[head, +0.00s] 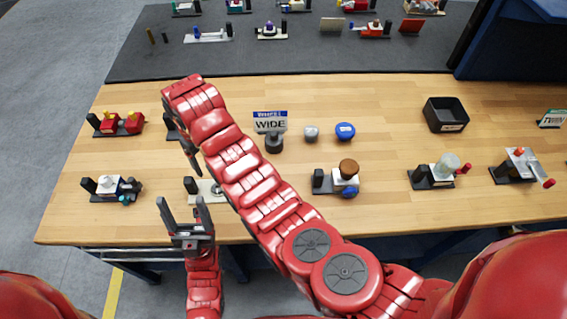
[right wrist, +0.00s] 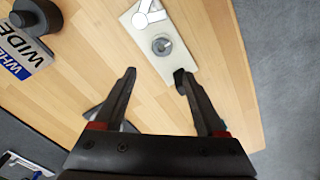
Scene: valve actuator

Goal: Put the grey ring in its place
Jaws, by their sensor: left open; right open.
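A grey ring-shaped piece (right wrist: 162,46) sits on a pale plate (right wrist: 138,22) in the right wrist view; whether it is loose or part of the plate I cannot tell. In the head view the plate (head: 204,197) is near the table's front left, partly hidden by my right arm. My right gripper (right wrist: 156,73) is open and empty, its fingertips beside the plate's near end. In the head view one dark finger shows beside the arm. My left gripper (head: 186,212) is open and empty at the table's front edge, just in front of the plate.
A "WIDE" sign (head: 270,122) on a dark stand, a grey knob (head: 311,133) and a blue knob (head: 345,131) stand at middle. A black bin (head: 446,113) is at right. Several valve assemblies line the table; clear wood lies between them.

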